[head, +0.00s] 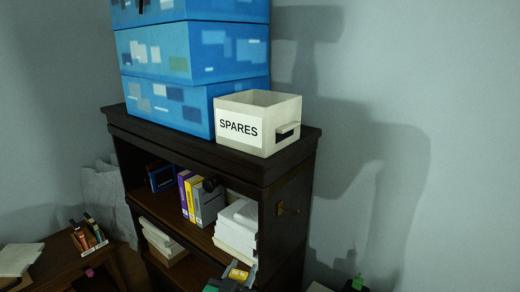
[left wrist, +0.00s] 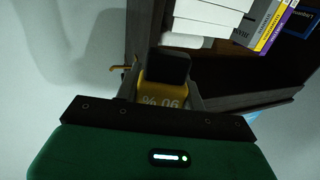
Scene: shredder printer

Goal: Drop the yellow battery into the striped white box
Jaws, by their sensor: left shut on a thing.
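The yellow battery (head: 238,274) is at the bottom of the head view, held between the fingers of my left gripper (head: 244,272). In the left wrist view the yellow battery (left wrist: 163,93) has a dark end and pale markings, with a grey finger on each side. The white box (head: 258,142) is open-topped, has a "SPARES" label and a dark handle slot, and stands on top of the bookshelf at its right end. I cannot make out stripes on it. My left gripper is well below the box, in front of the shelves. Its inner floor is hidden. I cannot identify my right gripper.
Blue patterned boxes (head: 190,55) are stacked left of the white box on the dark bookshelf (head: 190,157). Books (head: 200,200) and white paper stacks (head: 238,225) fill its shelves. A small knob or hook (head: 288,209) sticks out of its right side. A desk (head: 60,262) stands at lower left.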

